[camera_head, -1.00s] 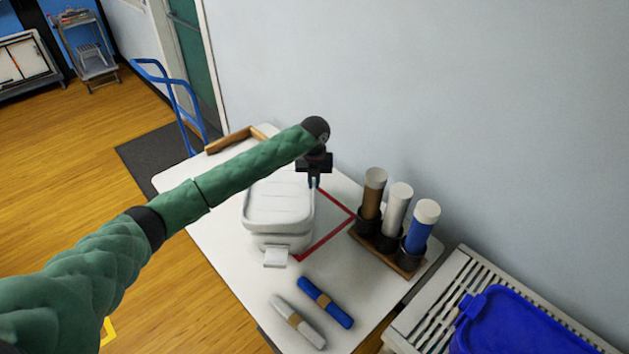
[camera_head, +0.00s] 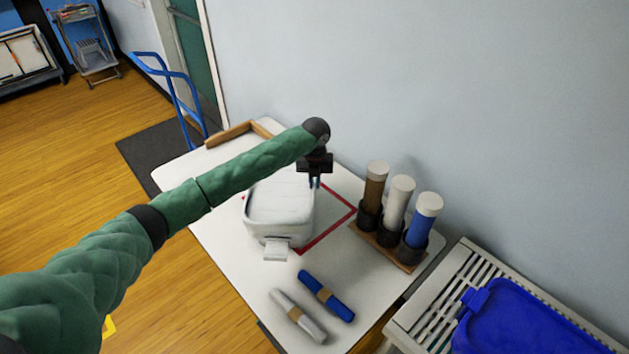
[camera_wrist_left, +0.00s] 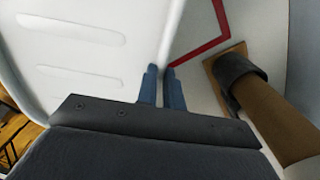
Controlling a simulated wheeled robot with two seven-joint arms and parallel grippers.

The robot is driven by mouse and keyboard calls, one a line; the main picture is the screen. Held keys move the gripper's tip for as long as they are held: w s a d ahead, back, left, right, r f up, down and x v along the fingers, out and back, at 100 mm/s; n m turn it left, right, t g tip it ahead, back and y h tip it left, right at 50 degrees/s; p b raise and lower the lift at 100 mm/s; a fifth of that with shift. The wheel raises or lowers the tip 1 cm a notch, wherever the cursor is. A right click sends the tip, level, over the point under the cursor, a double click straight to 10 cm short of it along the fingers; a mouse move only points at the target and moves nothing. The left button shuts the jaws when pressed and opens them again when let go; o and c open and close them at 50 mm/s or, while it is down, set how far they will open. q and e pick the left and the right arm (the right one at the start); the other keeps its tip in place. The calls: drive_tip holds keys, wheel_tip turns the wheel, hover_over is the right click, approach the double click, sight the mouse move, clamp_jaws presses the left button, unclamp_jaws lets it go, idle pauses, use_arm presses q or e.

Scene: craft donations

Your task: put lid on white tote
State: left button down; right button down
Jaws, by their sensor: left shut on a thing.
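The white lid (camera_head: 280,202) sits over the white tote (camera_head: 265,233) on the table, and the two look close together or touching. I cannot tell whether the lid is fully seated. My left gripper (camera_head: 315,183) is at the lid's right far edge, pointing down, shut on its rim. In the left wrist view the blue fingertips (camera_wrist_left: 161,72) pinch the rim of the lid (camera_wrist_left: 80,60), which shows raised ridges. A pale latch tab (camera_head: 276,251) hangs at the tote's near end. My forearm hides the lid's far left part. My right gripper is not in view.
A red outline (camera_head: 330,228) marks the white table (camera_head: 225,240) beside the tote. A wooden rack (camera_head: 388,248) with three upright rolls stands to the right. Blue (camera_head: 326,295) and white (camera_head: 297,316) rolls lie in front. A blue tub (camera_head: 530,325) rests on a slatted bench.

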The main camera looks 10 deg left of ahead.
use_arm(q)
drive_tip(key=shift+f, duration=0.15)
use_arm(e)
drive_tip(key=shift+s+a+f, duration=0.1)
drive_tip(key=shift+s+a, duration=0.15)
use_arm(q)
drive_tip(key=shift+w, duration=0.15)
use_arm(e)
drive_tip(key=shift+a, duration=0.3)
use_arm(q)
drive_tip(key=shift+f, duration=0.1)
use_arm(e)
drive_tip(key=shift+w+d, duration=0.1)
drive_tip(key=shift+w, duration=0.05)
